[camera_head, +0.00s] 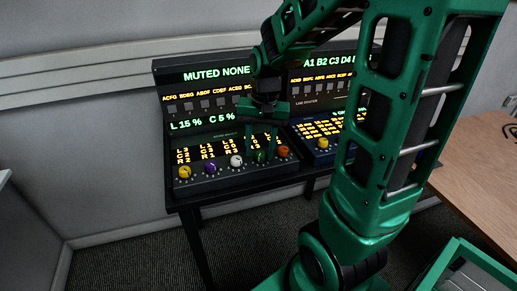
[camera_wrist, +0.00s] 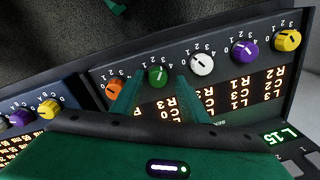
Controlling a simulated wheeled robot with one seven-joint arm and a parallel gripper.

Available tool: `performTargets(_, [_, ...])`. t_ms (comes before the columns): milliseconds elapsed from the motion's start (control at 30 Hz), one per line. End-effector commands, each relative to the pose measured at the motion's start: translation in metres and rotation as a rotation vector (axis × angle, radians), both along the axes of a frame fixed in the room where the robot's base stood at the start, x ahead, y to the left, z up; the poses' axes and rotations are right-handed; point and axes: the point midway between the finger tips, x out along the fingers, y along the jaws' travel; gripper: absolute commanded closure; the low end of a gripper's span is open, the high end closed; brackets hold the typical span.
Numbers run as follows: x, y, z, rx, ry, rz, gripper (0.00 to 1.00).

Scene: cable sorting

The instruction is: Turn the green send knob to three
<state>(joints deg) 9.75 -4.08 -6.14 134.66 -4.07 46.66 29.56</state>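The green send knob (camera_wrist: 158,75) is on the sloped front panel, between the orange knob (camera_wrist: 114,89) and the white knob (camera_wrist: 203,64) in the wrist view. It also shows in the head view (camera_head: 261,157), partly behind my fingers. Its pale pointer mark is too small to read surely against the 0 to 4 scale. My gripper (camera_wrist: 160,82) is open, pointing down at the panel, with one finger on each side of the green knob. A gap shows between the knob and each finger in the wrist view. It is empty.
A purple knob (camera_head: 210,168) and a yellow knob (camera_head: 185,172) are further left in the same row. The upright display (camera_head: 215,75) stands behind, reading "MUTED NONE". A second console with a blue panel (camera_head: 322,156) is at the right. A wooden table (camera_head: 480,150) is far right.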

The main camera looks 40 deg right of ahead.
Motion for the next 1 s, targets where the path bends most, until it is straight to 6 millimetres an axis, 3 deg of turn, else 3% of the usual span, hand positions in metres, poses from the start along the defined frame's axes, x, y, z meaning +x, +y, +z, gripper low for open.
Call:
performTargets(300, [-0.002,-0.001,0.0,0.001,0.007,-0.003,0.57])
performTargets(433, [-0.002,-0.001,0.009,0.0,0.004,-0.004,0.57])
performTargets(800, [-0.003,-0.004,0.074,0.0,0.003,-0.003,0.57])
performTargets(1000, [-0.004,-0.005,0.098,0.0,0.004,-0.003,0.57])
